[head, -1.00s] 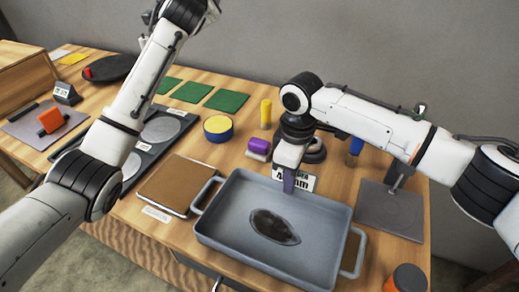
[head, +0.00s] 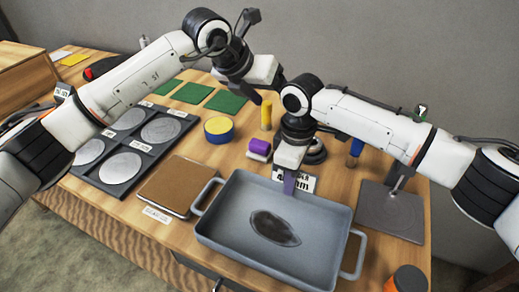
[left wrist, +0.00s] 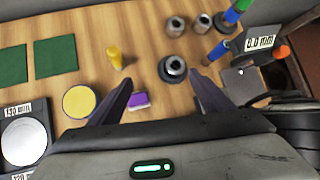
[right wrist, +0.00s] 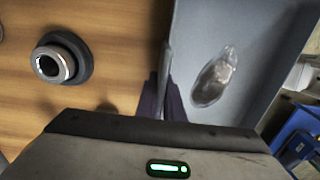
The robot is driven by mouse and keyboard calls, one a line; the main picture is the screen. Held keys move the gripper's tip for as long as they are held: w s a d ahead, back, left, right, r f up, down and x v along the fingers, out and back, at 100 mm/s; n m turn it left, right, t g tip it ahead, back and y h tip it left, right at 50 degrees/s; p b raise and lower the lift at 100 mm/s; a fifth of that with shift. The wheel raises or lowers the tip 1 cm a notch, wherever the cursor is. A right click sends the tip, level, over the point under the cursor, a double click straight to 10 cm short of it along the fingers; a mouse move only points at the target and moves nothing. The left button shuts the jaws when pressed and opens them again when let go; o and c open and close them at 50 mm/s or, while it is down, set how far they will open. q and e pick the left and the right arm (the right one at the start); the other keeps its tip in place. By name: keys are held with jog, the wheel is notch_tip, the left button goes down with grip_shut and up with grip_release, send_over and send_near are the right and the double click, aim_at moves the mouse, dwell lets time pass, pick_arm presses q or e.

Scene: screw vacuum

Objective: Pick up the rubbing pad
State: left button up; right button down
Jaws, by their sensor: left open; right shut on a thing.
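A small purple block with a pale underside (head: 258,148), which looks like the rubbing pad, lies on the table behind the tray. It also shows in the left wrist view (left wrist: 139,100), close to the left fingertip. My left gripper (head: 268,93) is open and empty above the back of the table, higher than the purple block; its spread fingers show in the left wrist view (left wrist: 162,84). My right gripper (head: 289,182) is shut on the back wall of the grey tray (head: 222,193); in the right wrist view its fingers (right wrist: 162,95) straddle that wall.
A yellow cylinder (head: 266,115) and a yellow-topped blue round tin (head: 218,128) stand near the purple block. A dark ring-shaped part (head: 314,152) and a label card (head: 305,183) are beside my right gripper. Green squares (head: 226,101) lie at the back. A brown-topped board (head: 180,186) lies left.

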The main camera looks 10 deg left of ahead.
pick_arm(q)
jog(key=s+a+f+g+y, duration=0.1)
jog(key=s+a+f+y, duration=0.25)
jog(key=a+f, duration=0.2)
send_over(258, 144)
jog(key=s, duration=0.2)
jog(key=shift+n, duration=0.4)
jog(key=f, duration=0.5)
jog(key=shift+s+a+f, duration=0.15)
jog(key=shift+a+f, duration=0.05)
jog(key=shift+a, duration=0.05)
jog(key=shift+x, duration=3.05)
jog(key=shift+a, duration=0.1)
jog(key=shift+c, duration=0.2)
jog(key=c, duration=1.1)
